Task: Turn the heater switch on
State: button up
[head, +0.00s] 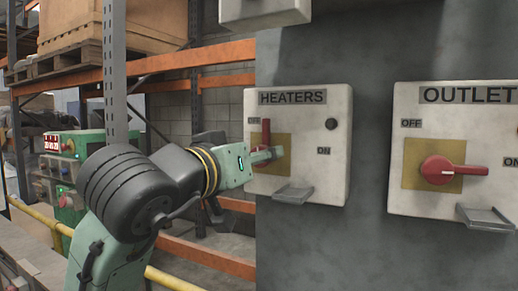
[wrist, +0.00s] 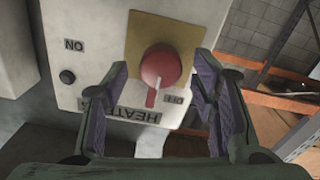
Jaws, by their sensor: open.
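The heaters box (head: 333,165) is pale and hangs on the grey wall in the head view. Its red switch (head: 266,131) has the handle pointing up beside the OFF label; ON is at the lower right. In the wrist view the box appears upside down, and the red heater switch (wrist: 159,67) points down toward the HEATERS label, next to OFF. My gripper (head: 268,155) is at the switch's knob and partly hides it. In the wrist view my gripper (wrist: 163,78) is open, with one finger on each side of the switch; contact cannot be told.
The outlet box (head: 408,190) is to the right, its red handle (head: 458,170) pointing right. Small metal ledges (head: 294,194) stick out below both switches. An orange shelving rack (head: 180,58) and a yellow rail (head: 172,281) stand to the left.

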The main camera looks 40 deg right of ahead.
jog(key=shift+x, duration=1.1)
jog(key=c, duration=1.1)
jog(key=shift+c, duration=0.2)
